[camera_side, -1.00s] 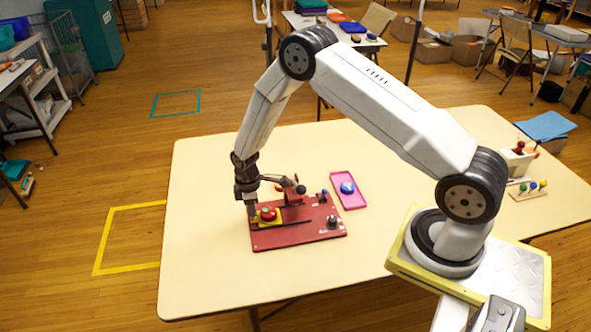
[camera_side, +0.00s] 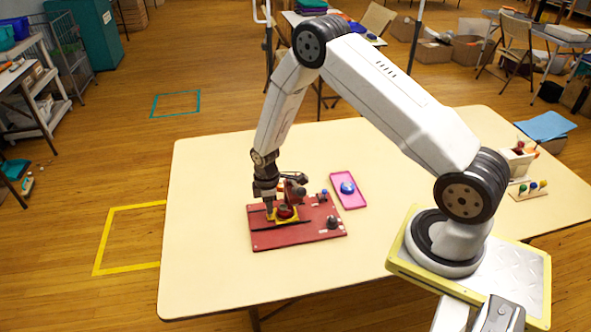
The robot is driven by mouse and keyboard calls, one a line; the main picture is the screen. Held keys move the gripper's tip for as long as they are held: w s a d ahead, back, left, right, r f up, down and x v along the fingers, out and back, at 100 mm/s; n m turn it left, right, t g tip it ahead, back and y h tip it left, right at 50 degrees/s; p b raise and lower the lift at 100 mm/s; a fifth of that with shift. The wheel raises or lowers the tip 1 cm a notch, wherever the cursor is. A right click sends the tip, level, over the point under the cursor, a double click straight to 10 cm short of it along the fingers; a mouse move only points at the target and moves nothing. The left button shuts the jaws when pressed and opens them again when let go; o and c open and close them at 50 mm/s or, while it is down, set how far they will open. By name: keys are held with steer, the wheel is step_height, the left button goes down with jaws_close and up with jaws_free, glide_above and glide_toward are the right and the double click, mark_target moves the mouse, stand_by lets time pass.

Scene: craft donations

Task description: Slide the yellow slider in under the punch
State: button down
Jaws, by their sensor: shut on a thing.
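The yellow slider (camera_side: 291,219) sits on the dark red base board (camera_side: 262,242) and carries a red round piece (camera_side: 285,212). My gripper (camera_side: 271,214) points down at the slider's left end and is shut on it. The red punch (camera_side: 294,191) with its dark lever stands just behind and above the slider. The slider is at or partly beneath the punch; how far in it is cannot be told at this size. The fingertips are small and partly hidden.
A magenta tray (camera_side: 356,204) with a blue round piece (camera_side: 347,187) lies right of the board. A dark knob (camera_side: 332,222) stands on the board's right part. A small rack with coloured knobs is at the far right. The table's left side is bare.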

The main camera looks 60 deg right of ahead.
mark_target(280, 210)
steer(key=shift+s+d, duration=1.05)
steer(key=shift+d, duration=0.05)
steer(key=c, duration=0.6)
jaws_free()
steer(key=shift+r, duration=0.1)
steer(key=shift+r, duration=3.65)
